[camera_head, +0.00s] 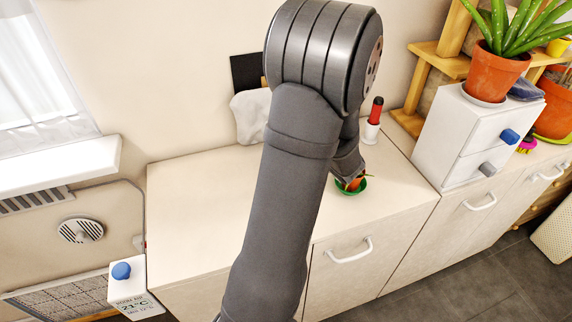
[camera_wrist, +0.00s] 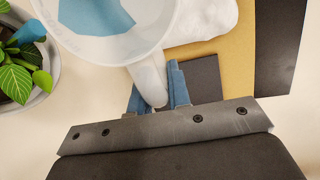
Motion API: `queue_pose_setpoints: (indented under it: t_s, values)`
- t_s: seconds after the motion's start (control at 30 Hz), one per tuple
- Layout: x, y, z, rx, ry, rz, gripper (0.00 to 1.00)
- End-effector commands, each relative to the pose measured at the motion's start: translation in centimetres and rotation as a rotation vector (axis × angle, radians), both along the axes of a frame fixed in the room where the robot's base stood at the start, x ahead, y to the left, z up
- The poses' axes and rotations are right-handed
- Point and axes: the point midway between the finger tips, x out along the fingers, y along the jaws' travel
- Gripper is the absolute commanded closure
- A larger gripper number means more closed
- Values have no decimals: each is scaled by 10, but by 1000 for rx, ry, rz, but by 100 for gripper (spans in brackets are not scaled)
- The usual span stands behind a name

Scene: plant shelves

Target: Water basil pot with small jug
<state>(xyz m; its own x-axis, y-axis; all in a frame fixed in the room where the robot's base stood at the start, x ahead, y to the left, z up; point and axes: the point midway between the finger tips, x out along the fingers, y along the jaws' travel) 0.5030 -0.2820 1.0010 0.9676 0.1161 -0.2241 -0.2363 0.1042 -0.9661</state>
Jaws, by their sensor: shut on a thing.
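In the wrist view my gripper (camera_wrist: 158,88) is shut on the pale handle of a small translucent white jug (camera_wrist: 145,20). A blue patch shows through its open top; I cannot tell whether it is water. In the camera_head view my arm hides the jug and that plant, and my fingertips cannot be made out.
A green dish (camera_head: 351,191) with something orange sits on the counter (camera_head: 200,190) beside my wrist. A red-handled tool stands in a white cup (camera_head: 371,131) behind. A white drawer box (camera_head: 465,135) bearing an aloe pot (camera_head: 493,75) stands right. The counter's left is clear.

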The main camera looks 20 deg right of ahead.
Motion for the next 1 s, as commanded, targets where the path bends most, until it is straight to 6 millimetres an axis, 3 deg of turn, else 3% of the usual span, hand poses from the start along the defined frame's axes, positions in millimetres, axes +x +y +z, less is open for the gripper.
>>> queue_pose_setpoints:
  t_s: [1.0]
  values:
    - [-9,0,5,1,-111,1,100]
